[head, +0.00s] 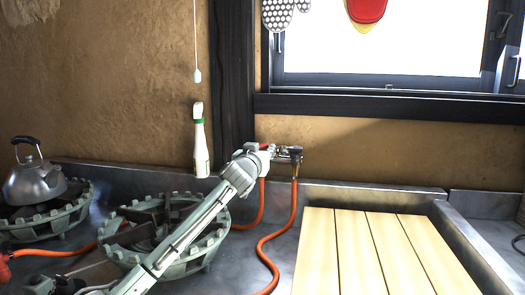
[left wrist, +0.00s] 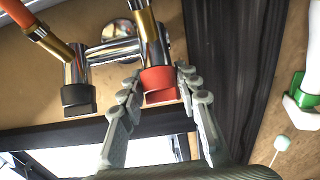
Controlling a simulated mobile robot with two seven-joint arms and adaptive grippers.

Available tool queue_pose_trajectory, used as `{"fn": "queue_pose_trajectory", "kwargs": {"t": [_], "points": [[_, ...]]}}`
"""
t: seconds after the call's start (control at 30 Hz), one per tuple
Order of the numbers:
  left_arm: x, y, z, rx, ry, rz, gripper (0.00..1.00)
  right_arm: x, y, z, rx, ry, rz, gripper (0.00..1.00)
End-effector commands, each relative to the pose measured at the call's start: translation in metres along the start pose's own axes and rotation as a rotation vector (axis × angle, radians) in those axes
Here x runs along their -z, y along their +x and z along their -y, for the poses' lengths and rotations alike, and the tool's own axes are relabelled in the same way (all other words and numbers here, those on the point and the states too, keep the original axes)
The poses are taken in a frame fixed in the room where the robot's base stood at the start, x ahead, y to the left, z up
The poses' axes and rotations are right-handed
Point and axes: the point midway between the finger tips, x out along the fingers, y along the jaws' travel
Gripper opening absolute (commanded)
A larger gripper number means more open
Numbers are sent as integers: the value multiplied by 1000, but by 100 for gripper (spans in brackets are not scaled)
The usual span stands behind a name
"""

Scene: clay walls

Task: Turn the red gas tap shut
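The red gas tap (left wrist: 159,84) is a red cap on a chrome and brass fitting on the wall. In the left wrist view it sits between the fingertips of my left gripper (left wrist: 157,80). The fingers stand apart on either side; I cannot tell if either touches the cap. In the head view my left gripper (head: 262,153) reaches the fitting and hides most of the red tap. A second tap with a black cap (left wrist: 78,98) is beside it, and also shows in the head view (head: 295,152). My right gripper is not in view.
Orange hoses (head: 272,252) run down from the fitting. A white bottle (head: 201,150) stands left of it, near a hanging cord. Two burners (head: 168,262) and a kettle (head: 35,182) are at left. A slatted wooden board (head: 350,250) lies at right.

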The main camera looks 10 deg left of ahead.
Motion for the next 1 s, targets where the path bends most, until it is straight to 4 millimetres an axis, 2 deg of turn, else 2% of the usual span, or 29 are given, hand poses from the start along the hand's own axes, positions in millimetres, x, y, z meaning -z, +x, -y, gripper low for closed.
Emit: {"fn": "queue_pose_trajectory", "kwargs": {"t": [0.03, 0.17, 0.47, 1.0], "points": [[0, 0, 0, 0, 0, 0, 18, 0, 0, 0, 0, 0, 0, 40], [0, 0, 0, 0, 0, 0, 3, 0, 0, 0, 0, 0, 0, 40], [0, 0, 2, -37, 33, 0, 3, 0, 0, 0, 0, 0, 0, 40], [1, 0, 2, -294, 252, 1, 3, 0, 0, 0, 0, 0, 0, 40]]}}
